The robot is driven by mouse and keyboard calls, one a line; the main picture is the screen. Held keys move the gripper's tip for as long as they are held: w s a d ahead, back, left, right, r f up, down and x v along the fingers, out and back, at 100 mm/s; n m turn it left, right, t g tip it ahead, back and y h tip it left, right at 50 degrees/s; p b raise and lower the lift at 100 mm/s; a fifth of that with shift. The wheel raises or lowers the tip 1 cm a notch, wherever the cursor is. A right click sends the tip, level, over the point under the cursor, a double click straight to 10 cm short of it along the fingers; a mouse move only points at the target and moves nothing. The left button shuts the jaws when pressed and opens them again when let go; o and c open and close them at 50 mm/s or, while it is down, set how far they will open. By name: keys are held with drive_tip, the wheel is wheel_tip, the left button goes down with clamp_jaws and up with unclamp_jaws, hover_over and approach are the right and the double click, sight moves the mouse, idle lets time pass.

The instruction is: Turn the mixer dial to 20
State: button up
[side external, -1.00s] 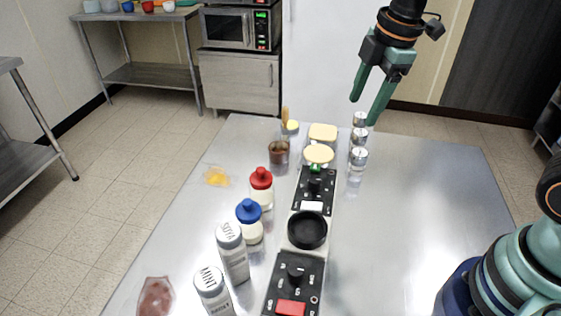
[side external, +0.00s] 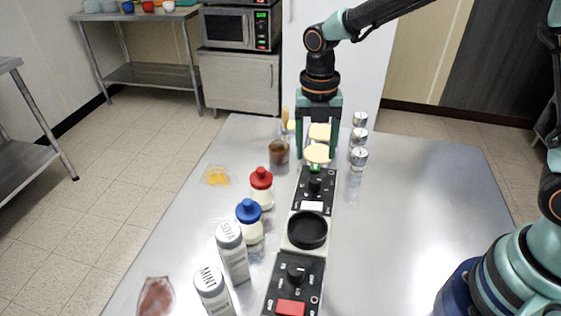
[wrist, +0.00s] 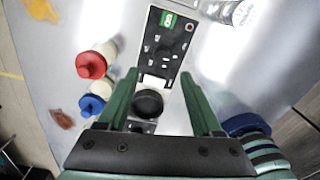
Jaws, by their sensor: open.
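Two black control panels with dials lie in a row on the steel table; I cannot read which is the mixer. The far panel (side external: 325,204) has a black knob (side external: 315,186), a white block and a green tag. The near panel (side external: 309,263) has a black knob (side external: 295,271) and a red block. My gripper (side external: 316,158) points down, open and empty, above the far end of the far panel. In the wrist view, the far panel (wrist: 150,62) lies ahead of and between the spread fingers (wrist: 159,74). The dial markings are too small to read.
A black round dish (side external: 307,230) sits between the panels. Red-capped (side external: 261,186) and blue-capped (side external: 249,221) bottles and two grey shakers (side external: 233,252) stand left. Small metal-topped jars (side external: 359,157) stand right of the far end.

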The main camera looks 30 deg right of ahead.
sight(314, 178)
wheel_tip(314, 178, down, 8)
drive_tip(key=shift+s+d+r, duration=0.1)
drive_tip(key=shift+d+r, duration=0.05)
drive_tip(key=shift+r, duration=0.05)
clamp_jaws()
